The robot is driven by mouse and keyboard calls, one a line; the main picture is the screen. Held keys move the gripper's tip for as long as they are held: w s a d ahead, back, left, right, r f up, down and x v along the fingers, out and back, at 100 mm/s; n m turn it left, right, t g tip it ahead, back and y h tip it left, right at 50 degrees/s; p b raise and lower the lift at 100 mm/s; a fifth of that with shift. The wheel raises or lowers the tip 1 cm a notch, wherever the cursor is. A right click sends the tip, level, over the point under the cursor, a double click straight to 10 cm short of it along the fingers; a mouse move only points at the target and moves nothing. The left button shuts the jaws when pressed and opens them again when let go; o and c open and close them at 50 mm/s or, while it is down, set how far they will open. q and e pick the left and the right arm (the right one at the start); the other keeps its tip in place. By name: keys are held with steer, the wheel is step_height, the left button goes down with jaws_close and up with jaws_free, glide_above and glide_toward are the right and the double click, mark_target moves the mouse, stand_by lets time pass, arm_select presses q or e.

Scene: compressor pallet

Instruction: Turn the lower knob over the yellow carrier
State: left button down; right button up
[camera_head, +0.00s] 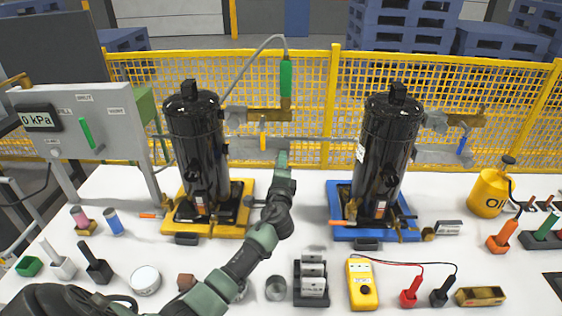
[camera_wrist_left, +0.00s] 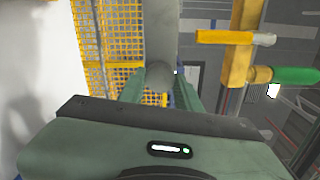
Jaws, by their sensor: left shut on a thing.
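My left gripper (camera_head: 282,157) reaches up past the right side of the yellow carrier (camera_head: 236,190), which bears a black compressor (camera_head: 196,150). Its fingertips are at the lower grey valve block (camera_head: 250,144) over that carrier. In the left wrist view the gripper (camera_wrist_left: 160,88) is shut on the round grey knob (camera_wrist_left: 159,76), with a finger on each side of it. In the head view the gripper hides this knob. A lever with a yellow-orange grip (camera_head: 263,136) stands beside the fingers. A green handle (camera_head: 286,77) is higher up on a brass fitting. My right gripper is not in view.
A second compressor (camera_head: 386,150) stands on a blue carrier (camera_head: 338,210) to the right. A yellow mesh fence (camera_head: 310,100) is behind. A gauge panel (camera_head: 85,120) stands at left. A yellow meter (camera_head: 361,285), a metal rack (camera_head: 312,280) and small cups lie in front.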

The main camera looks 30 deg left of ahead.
arm_select(q)
steer(key=shift+s+f+m+p, duration=0.1)
steer(key=shift+m+p, duration=2.05)
steer(key=shift+m, duration=2.15)
steer(key=shift+f+m+p, duration=0.1)
steer(key=shift+m+p, duration=2.05)
steer(key=shift+m, duration=2.15)
steer(key=c, duration=1)
jaws_free()
steer(key=v, duration=0.7)
steer(key=shift+s, duration=0.35)
